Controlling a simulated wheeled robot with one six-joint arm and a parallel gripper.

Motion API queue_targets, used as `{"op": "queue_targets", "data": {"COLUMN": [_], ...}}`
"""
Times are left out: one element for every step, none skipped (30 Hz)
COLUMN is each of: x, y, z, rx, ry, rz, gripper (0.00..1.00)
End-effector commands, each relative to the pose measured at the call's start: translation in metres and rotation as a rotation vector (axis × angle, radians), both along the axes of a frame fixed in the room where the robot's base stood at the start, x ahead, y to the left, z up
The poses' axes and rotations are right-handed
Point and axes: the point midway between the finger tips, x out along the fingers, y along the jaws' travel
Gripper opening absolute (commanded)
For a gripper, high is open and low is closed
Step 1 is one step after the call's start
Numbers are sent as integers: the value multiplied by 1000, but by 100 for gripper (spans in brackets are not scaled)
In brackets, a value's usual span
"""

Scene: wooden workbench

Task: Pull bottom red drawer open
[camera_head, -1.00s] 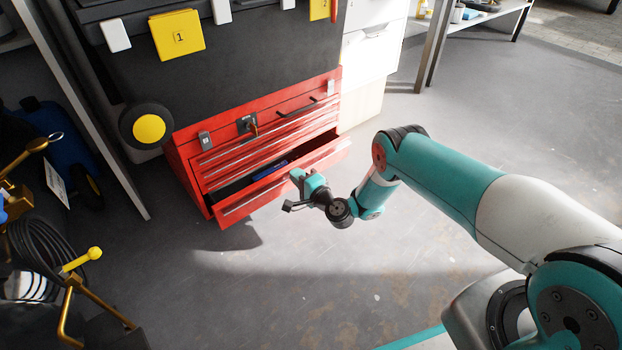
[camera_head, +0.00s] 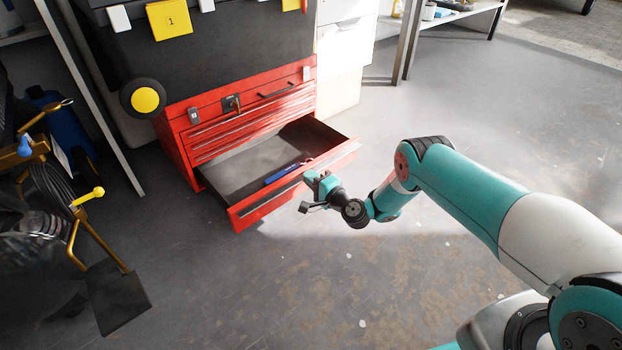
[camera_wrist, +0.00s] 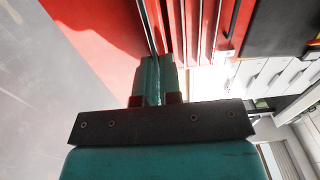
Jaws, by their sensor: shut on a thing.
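The red tool chest (camera_head: 180,143) stands on the floor with its bottom red drawer (camera_head: 262,207) pulled well out. The drawer's dark interior shows, with a blue-handled tool (camera_head: 281,174) lying in it near the front. My gripper (camera_head: 311,178) is at the drawer's front edge, right of its middle. In the wrist view my gripper (camera_wrist: 152,75) is shut on the thin metallic handle strip (camera_wrist: 149,25) along the drawer front. The fingers hide the part of the strip they hold.
A gold hand truck (camera_head: 85,235) is at the left. A white drawer cabinet (camera_head: 345,45) is at the back. The grey floor (camera_head: 300,290) in front is clear.

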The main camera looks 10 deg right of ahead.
Motion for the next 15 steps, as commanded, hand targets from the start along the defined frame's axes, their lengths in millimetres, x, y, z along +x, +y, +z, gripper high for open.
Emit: {"op": "queue_targets", "data": {"x": [-2,-2,-2,-2,-2,-2,-2,-2,-2,-2,-2,-2,-2,-2,-2], "y": [3,3,2,2,2,1,1,1,1,1,1,0,0,-1,-1], "z": [0,0,0,0,0,0,0,0,0,-1,0,0,0,0,0], "rx": [1,1,1,1,0,0,0,0,0,0,0,0,0,0,0], "ry": [3,3,3,3,4,4,4,4,4,4,4,4,4,4,4], "rz": [10,10,10,10,11,10,10,10,10,10,10,9,8,7,6], "gripper": [0,0,0,0,0,0,0,0,0,12,19,28,31,31,31]}}
